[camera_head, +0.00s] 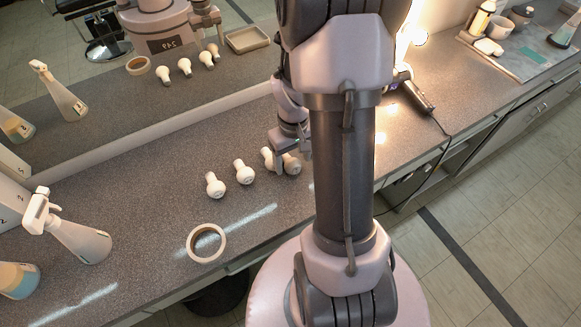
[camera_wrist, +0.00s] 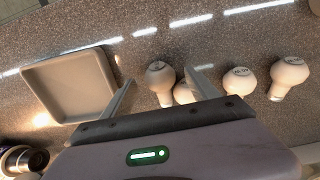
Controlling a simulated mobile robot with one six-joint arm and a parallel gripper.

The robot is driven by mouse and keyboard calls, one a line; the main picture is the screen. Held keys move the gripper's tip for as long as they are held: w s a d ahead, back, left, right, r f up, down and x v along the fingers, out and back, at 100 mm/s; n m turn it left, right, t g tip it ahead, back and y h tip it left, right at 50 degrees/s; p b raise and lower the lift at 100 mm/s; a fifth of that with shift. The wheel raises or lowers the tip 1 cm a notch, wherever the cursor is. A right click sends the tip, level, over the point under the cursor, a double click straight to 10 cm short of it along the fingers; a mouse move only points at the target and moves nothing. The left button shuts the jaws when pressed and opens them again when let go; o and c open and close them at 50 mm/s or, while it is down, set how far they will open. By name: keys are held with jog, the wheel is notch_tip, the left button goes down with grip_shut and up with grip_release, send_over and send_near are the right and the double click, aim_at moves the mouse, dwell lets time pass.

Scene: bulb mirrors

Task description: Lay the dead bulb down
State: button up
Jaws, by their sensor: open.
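Several white bulbs stand or lie on the grey speckled counter (camera_head: 150,215); I cannot tell by looks which is dead. In the head view two bulbs (camera_head: 214,185) (camera_head: 243,172) are apart to the left, and two more (camera_head: 267,157) (camera_head: 292,163) sit close together at my gripper (camera_head: 290,150). In the wrist view my gripper (camera_wrist: 160,77) is open. One bulb (camera_wrist: 160,78) shows between its fingers, another (camera_wrist: 184,92) is partly hidden by the right finger, and two others (camera_wrist: 238,80) (camera_wrist: 289,74) are to the right.
A shallow beige tray (camera_wrist: 72,85) lies left of my fingers in the wrist view. A tape roll (camera_head: 207,243) and spray bottle (camera_head: 70,230) stand on the near counter. A mirror (camera_head: 110,90) runs along the back. A dark corded device (camera_head: 415,92) lies beyond my arm.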

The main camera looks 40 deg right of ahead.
jog(key=shift+f, duration=0.8)
jog(key=shift+r, duration=0.15)
grip_shut()
